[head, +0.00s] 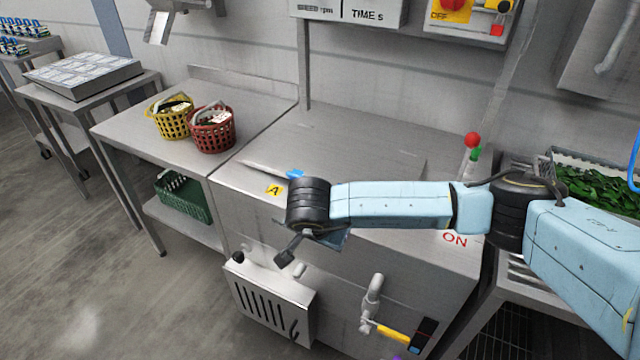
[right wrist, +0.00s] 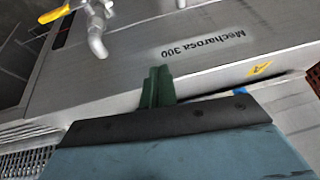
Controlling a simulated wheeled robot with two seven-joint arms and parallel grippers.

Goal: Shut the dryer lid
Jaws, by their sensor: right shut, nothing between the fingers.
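The dryer (head: 385,262) is a steel cabinet in the middle of the head view, with a yellow "A" label and a red "ON" mark. Its flat top (head: 350,135) looks level, with the lid lying flat or nearly so; my arm hides much of the front edge, so I cannot tell whether it is fully down. My right gripper (head: 285,258) is in front of the dryer's front face, below the top edge. In the right wrist view its green fingers (right wrist: 157,86) are together and empty, before the panel reading "Mecharoca 300" (right wrist: 205,45). My left gripper is out of view.
A yellow basket (head: 172,122) and a red basket (head: 212,130) stand on the steel table at left, with a green crate (head: 183,200) below. A slotted box (head: 270,300) and a yellow-handled valve (head: 392,332) project from the dryer's front. Greens (head: 600,190) lie at right.

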